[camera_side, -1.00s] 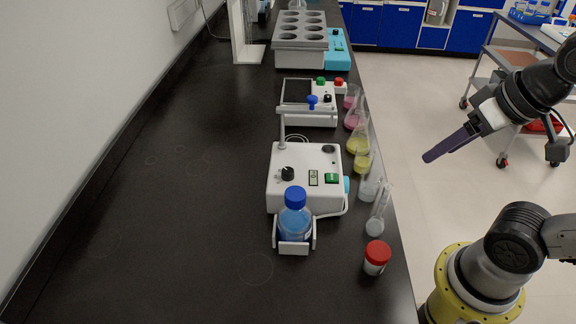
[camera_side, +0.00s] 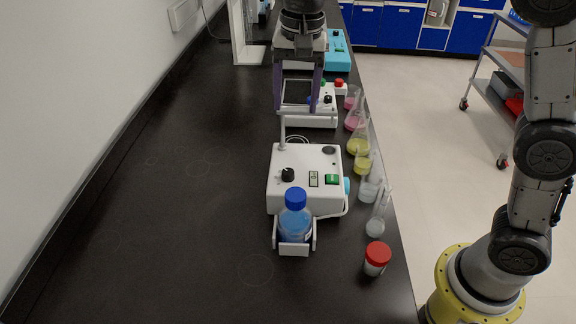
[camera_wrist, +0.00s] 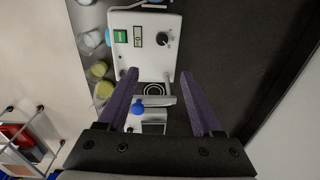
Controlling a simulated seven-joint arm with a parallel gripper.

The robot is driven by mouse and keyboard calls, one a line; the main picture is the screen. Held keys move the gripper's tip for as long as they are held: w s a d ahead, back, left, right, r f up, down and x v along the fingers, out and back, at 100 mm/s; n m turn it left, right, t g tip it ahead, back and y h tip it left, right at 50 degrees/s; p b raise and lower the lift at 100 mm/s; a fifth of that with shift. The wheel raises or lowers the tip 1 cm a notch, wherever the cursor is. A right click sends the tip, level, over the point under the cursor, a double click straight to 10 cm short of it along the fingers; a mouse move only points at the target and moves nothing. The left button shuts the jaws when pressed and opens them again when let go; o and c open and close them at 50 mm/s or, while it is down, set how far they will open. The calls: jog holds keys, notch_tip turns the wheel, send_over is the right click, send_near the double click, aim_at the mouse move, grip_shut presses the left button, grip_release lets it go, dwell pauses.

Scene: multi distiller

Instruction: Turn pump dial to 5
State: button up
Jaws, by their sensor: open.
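The pump is a white box (camera_side: 330,160) on the black bench. Its black dial (camera_side: 288,174) is on the left of its face, beside a small display (camera_side: 313,178) and a green switch (camera_side: 332,179). In the wrist view the dial (camera_wrist: 167,38) shows at the top, past the fingertips; its setting is too small to read. My gripper (camera_side: 296,112) is open and empty, pointing down behind the pump. In the wrist view its two purple fingers (camera_wrist: 160,72) are wide apart, with the dial beyond them and not between them.
A blue-capped bottle (camera_side: 295,218) stands in a holder at the pump's front. Several flasks (camera_side: 358,140) and a red-lidded jar (camera_side: 376,258) line the right bench edge. A blue knob (camera_wrist: 138,107) shows below the fingertips. The bench left of the pump is clear.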

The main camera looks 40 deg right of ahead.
aim_at(288, 171)
jog(key=shift+g, duration=0.4)
jog(key=f, duration=0.5)
jog(key=a+f, duration=0.1)
jog(key=f, duration=1)
jog(key=shift+w+a+f, duration=0.2)
jog(key=shift+a+f, duration=0.05)
jog(key=shift+f, duration=0.1)
grip_shut()
